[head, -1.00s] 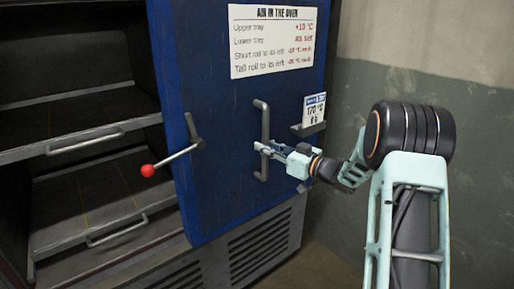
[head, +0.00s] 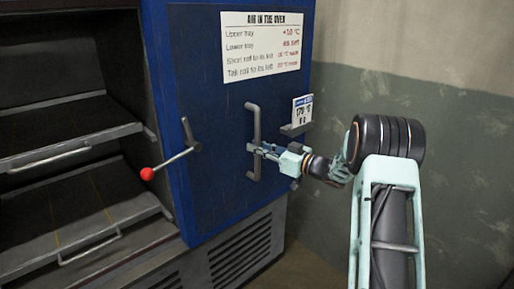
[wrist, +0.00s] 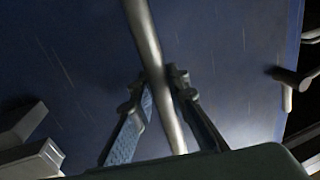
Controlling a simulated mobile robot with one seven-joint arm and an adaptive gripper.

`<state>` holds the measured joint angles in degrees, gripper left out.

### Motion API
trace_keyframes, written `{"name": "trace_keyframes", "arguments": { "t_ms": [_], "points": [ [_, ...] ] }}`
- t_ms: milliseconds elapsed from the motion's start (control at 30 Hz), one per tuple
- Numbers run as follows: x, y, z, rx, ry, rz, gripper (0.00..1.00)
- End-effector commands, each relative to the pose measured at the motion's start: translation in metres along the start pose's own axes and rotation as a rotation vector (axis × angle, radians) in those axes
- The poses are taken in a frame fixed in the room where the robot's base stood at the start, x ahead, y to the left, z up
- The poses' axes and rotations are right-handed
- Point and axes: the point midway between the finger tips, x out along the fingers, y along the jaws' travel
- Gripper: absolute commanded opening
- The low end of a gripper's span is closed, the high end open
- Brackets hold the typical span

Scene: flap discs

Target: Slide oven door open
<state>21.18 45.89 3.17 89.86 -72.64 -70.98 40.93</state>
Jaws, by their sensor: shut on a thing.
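The blue oven door (head: 215,110) stands to the right of the open oven cavity, which shows two trays. A vertical grey bar handle (head: 255,120) is on the door's right half. My gripper (head: 256,149) is shut on the lower half of this handle. In the wrist view the handle (wrist: 146,40) runs between my two fingers (wrist: 158,95), with the blue door (wrist: 70,60) close behind. A latch lever with a red ball (head: 147,174) sticks out from the door's left edge.
The upper tray (head: 60,158) and lower tray (head: 90,245) have bar handles at their fronts. A white notice (head: 261,45) is on the door. A small card (head: 301,110) stands on a bracket beside the handle. A bare wall (head: 440,130) is at the right.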

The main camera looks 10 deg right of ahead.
Motion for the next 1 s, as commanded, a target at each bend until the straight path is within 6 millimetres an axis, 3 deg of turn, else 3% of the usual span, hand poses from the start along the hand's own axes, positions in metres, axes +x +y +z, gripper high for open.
{"name": "trace_keyframes", "arguments": {
  "t_ms": [133, 167, 300, 667, 767, 1000],
  "points": [
    [-0.003, 0.006, -0.002, -0.004, 0.001, 0.015, 0.0],
    [-0.003, 0.006, -0.002, -0.004, 0.001, 0.015, 0.18],
    [-0.003, 0.006, -0.002, -0.003, 0.001, 0.013, 0.33],
    [-0.007, 0.004, -0.001, -0.002, 0.0, 0.009, 0.33],
    [-0.02, 0.004, -0.001, -0.001, 0.0, 0.01, 0.33],
    [-0.071, 0.004, -0.001, -0.002, -0.001, 0.012, 0.33]
  ]
}}
